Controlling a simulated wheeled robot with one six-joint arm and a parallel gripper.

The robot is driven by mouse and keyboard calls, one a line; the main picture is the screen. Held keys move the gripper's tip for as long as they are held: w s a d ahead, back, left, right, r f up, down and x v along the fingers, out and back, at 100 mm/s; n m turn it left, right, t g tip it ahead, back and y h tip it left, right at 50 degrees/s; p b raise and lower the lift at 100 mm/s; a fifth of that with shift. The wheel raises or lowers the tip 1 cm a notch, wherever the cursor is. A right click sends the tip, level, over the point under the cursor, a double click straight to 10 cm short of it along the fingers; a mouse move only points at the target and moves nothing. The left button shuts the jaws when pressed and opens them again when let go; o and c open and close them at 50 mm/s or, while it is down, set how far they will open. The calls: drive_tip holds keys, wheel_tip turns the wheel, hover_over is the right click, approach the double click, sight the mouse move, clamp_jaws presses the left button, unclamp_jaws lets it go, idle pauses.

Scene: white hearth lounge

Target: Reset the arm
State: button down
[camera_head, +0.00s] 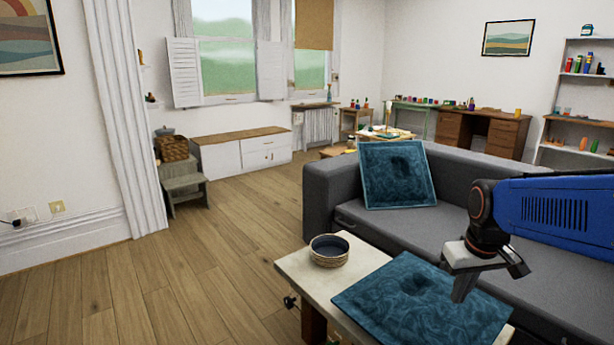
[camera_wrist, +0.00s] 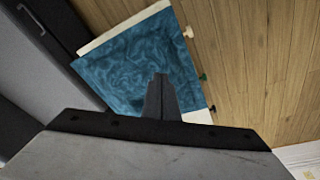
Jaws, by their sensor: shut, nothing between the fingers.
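My arm reaches in from the right edge in the head view, with its blue link in front of the grey sofa. My gripper (camera_head: 462,292) hangs over the right part of a blue patterned square (camera_head: 415,305) that lies on a small pale-topped table (camera_head: 300,262). The gripper is shut and holds nothing. In the wrist view my gripper (camera_wrist: 158,78) points at the blue square (camera_wrist: 120,62), its fingers together. I cannot tell the exact height of the fingertips above the square.
A round woven bowl (camera_head: 329,250) with a dark inside stands on the table's back left. A grey sofa (camera_head: 325,190) with a blue cushion-like square (camera_head: 397,175) stands behind. Open wooden floor (camera_head: 200,260) lies to the left. A grey step stool (camera_head: 185,190) stands by the wall.

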drive_tip(key=s+a+t, duration=0.1)
drive_tip(key=s+a, duration=0.1)
drive_tip(key=s, duration=0.5)
drive_tip(key=s+a+t, duration=0.1)
drive_tip(key=s+a, duration=0.2)
drive_tip(key=s, duration=0.5)
drive_tip(key=shift+s+a+f+m, duration=0.15)
drive_tip(key=shift+s+a+m, duration=0.05)
drive_tip(key=shift+m, duration=0.2)
